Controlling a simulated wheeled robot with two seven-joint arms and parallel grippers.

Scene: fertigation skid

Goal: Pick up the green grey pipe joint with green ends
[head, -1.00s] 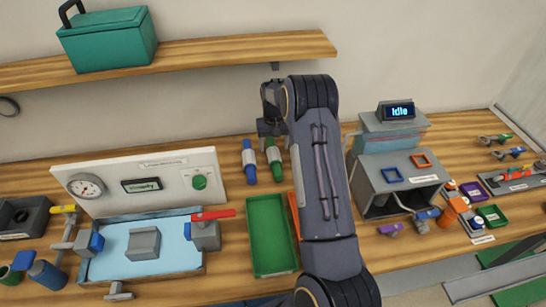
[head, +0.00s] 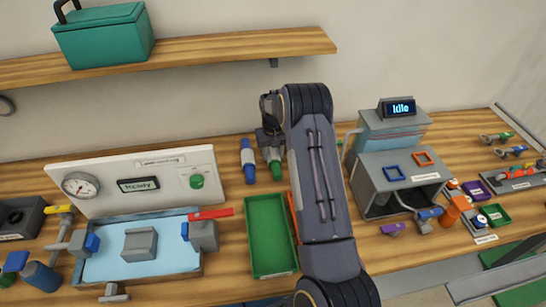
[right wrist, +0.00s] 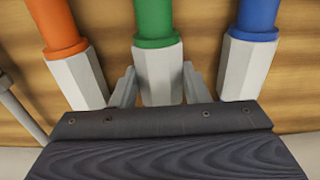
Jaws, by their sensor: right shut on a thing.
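The grey pipe joint with green ends (head: 275,164) lies on the wooden bench, left of my right arm in the head view. My right gripper (head: 269,143) is over its far part and hides some of it. In the right wrist view, the fingers of my right gripper (right wrist: 158,88) are shut on the joint's grey middle, one on each side; a green end of the joint (right wrist: 157,27) shows beyond. The joint appears to rest on the bench still. My left gripper is not in view.
A blue-ended joint (head: 248,160) lies close by; an orange-ended joint (right wrist: 66,45) lies on the other side, hidden by my arm in the head view. A green tray (head: 251,225) stands nearer. A grey machine reading "Idle" (head: 400,165) stands right; a shelf (head: 220,47) hangs above.

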